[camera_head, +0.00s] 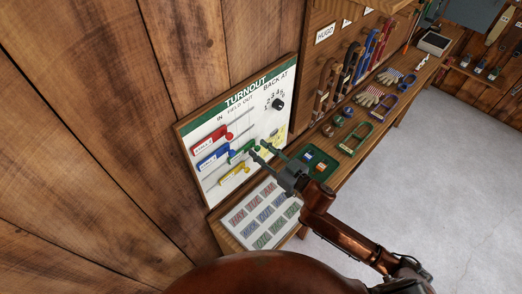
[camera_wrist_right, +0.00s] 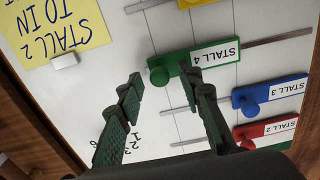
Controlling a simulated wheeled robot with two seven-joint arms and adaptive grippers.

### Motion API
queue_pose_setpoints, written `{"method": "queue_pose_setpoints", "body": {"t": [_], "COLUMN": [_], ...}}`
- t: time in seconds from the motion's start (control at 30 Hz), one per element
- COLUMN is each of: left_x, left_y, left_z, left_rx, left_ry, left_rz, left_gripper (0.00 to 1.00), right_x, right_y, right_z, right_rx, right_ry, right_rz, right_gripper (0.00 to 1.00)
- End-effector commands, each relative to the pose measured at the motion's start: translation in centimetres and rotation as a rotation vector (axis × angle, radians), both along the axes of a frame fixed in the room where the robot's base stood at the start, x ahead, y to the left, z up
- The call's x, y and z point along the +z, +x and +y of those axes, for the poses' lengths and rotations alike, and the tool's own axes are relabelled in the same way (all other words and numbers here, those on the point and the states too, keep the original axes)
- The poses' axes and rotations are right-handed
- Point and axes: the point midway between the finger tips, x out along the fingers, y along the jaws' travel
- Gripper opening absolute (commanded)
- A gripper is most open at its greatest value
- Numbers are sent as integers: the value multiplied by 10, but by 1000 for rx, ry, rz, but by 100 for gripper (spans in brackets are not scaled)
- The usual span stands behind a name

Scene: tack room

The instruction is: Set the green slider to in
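The green slider (camera_head: 240,151) sits on a white board headed TURNOUT, with columns IN, FIELD and OUT. In the wrist view the green slider (camera_wrist_right: 183,66) carries a STALL 4 label and a round knob. It stands farther toward the OUT side than the blue slider (camera_wrist_right: 262,96) and red slider (camera_wrist_right: 266,132). My right gripper (camera_head: 258,150) is open at the board. In the wrist view its fingers (camera_wrist_right: 169,86) point at the knob, which appears between the fingertips; contact cannot be told. My left gripper is not in view.
The yellow slider (camera_head: 234,174) lies just below the green one. A black dial (camera_head: 278,104) and a yellow note (camera_wrist_right: 60,35) are also on the board.

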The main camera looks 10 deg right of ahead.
Motion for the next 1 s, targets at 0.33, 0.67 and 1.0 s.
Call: {"method": "queue_pose_setpoints", "body": {"t": [0.33, 0.67, 1.0], "left_x": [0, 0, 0], "left_y": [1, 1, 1], "left_z": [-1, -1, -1], "left_rx": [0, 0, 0], "left_ry": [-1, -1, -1], "left_rz": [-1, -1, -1], "left_gripper": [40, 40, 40], "right_x": [-1, -1, -1], "right_y": [1, 1, 1], "right_z": [0, 0, 0], "right_rx": [0, -1, -1], "right_ry": [0, 0, 0], "right_rz": [1, 1, 1], "right_gripper": [27, 5, 0]}}
